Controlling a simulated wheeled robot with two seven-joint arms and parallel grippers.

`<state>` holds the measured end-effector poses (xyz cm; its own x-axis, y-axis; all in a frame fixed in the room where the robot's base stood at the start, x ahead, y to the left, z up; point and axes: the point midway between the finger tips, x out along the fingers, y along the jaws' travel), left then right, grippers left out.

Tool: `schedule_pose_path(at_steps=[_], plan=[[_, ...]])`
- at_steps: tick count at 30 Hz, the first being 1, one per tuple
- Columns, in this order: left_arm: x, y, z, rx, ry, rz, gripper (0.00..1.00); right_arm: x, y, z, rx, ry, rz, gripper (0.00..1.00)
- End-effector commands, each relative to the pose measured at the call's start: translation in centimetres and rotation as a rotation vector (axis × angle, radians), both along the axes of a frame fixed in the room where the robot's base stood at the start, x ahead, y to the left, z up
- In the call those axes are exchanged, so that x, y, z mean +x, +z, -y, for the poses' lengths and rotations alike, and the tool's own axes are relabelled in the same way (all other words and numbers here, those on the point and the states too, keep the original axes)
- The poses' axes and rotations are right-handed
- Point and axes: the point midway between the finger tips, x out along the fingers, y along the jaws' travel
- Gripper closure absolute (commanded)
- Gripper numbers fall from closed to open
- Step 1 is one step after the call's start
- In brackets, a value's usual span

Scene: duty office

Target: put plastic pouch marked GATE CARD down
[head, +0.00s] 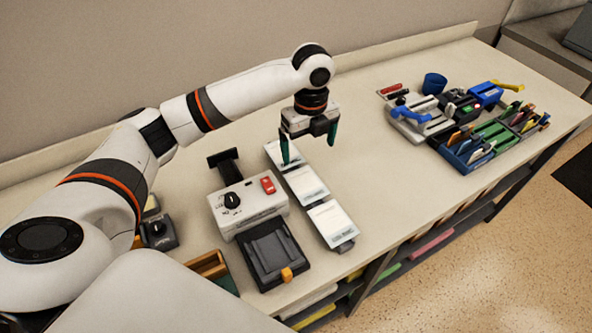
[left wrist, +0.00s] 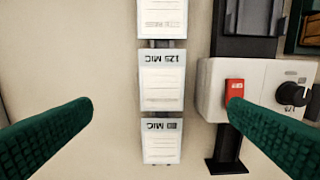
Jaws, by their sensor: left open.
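My left gripper (head: 309,145) is open and empty, above the far end of a narrow rack with three white cards or pouches in a row. Its green fingers also show spread apart in the left wrist view (left wrist: 160,110). The near pouch (head: 333,224), the middle one (head: 305,183) and the far one lie flat in the row. In the left wrist view, the middle label (left wrist: 162,80) and the lower label (left wrist: 162,140) appear upside down and seem to read MIC. I cannot make out GATE CARD on any piece. My right gripper is not in view.
Left of the rack stands a white machine (head: 248,204) with a black knob and red switch; a black tray (head: 272,255) is in front of it. The counter between is clear.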

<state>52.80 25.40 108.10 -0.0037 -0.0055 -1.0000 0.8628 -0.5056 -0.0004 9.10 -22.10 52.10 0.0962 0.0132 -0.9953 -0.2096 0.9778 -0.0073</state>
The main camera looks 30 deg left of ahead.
Motion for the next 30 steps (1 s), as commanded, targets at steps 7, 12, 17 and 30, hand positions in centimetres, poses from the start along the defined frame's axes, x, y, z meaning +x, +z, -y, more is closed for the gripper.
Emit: schedule_pose_path(at_steps=[7, 12, 17, 30], plan=[[-0.1, -3.4, 0.0, 0.001, -0.001, -0.005, 0.02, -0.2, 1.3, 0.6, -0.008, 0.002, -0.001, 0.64], [-0.1, -5.9, 0.0, 0.001, 0.0, -0.003, 0.02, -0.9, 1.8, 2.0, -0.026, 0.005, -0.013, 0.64], [-0.1, -6.9, -0.1, 0.001, -0.001, -0.002, 0.02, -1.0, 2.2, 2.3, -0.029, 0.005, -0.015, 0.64], [-0.3, -11.9, -0.3, 0.001, -0.002, 0.0, 0.02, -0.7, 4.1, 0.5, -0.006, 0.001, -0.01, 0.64]])
